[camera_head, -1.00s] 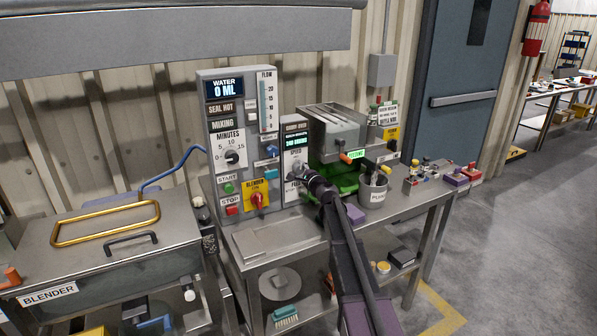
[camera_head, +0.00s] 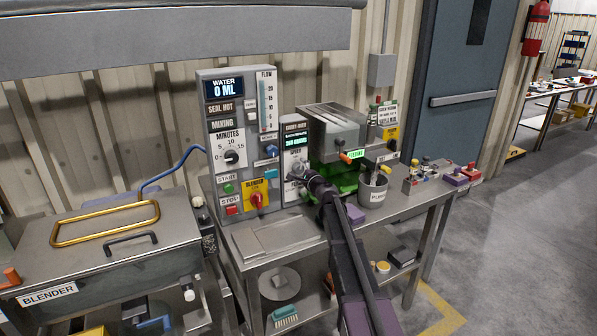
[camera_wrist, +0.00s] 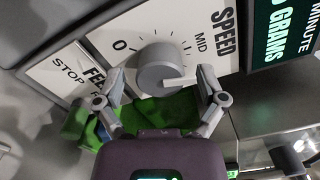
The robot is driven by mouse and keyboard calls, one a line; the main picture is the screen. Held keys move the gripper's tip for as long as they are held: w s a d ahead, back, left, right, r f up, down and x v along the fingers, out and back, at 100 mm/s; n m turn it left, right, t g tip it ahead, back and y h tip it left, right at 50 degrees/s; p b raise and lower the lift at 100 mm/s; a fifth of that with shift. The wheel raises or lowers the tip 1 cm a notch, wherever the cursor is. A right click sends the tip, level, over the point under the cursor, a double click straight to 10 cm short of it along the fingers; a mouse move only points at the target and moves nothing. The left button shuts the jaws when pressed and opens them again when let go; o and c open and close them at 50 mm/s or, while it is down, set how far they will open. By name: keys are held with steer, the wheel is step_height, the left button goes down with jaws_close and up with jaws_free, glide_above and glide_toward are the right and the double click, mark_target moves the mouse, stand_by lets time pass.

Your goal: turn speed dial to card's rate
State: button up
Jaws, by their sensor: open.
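The grey round speed dial (camera_wrist: 160,68) sits on a white panel marked SPEED, with 0 at its left and MID at its upper right. Its pale pointer mark lies toward the picture's right, below MID. My gripper (camera_wrist: 160,76) is open, with one finger on each side of the dial; I cannot tell whether either finger touches it. In the head view my gripper (camera_head: 298,182) is at the narrow control panel (camera_head: 293,205) and hides most of the dial. A lit green display (camera_head: 296,140) above it shows a figure in grams. A white card (camera_head: 387,114) stands behind; its text is too small to read.
The larger control panel (camera_head: 237,120) with knobs and buttons stands left of the dial. A grey hopper machine (camera_head: 335,130) and a grey cup (camera_head: 373,192) stand to the right. A green item (camera_wrist: 150,113) lies beneath the dial. The steel blender (camera_head: 110,255) is at left.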

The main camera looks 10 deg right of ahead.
steer(key=v, duration=1.2)
stand_by(0.3)
steer(key=s+a+f+n+g+y+p, duration=0.1)
steer(key=s+a+f+n+g+p, duration=0.1)
steer(key=s+a+f+n+g, duration=0.4)
steer(key=s+a+f+n+g+y+p, duration=0.1)
steer(key=s+a+n+g+p, duration=0.1)
steer(key=s+a+n+g, duration=0.45)
steer(key=s+d+f+n+g+h+p, duration=0.1)
steer(key=s+d+f+n+g+h, duration=0.1)
steer(key=s, duration=0.8)
steer(key=s+d+f+n+g+h+p, duration=0.2)
steer(key=s+d+n+h, duration=0.2)
steer(key=s, duration=0.7)
steer(key=shift+d+g+h+p, duration=0.3)
steer(key=shift+d+g+h, duration=0.05)
steer(key=shift+d+h, duration=0.5)
stand_by(1.8)
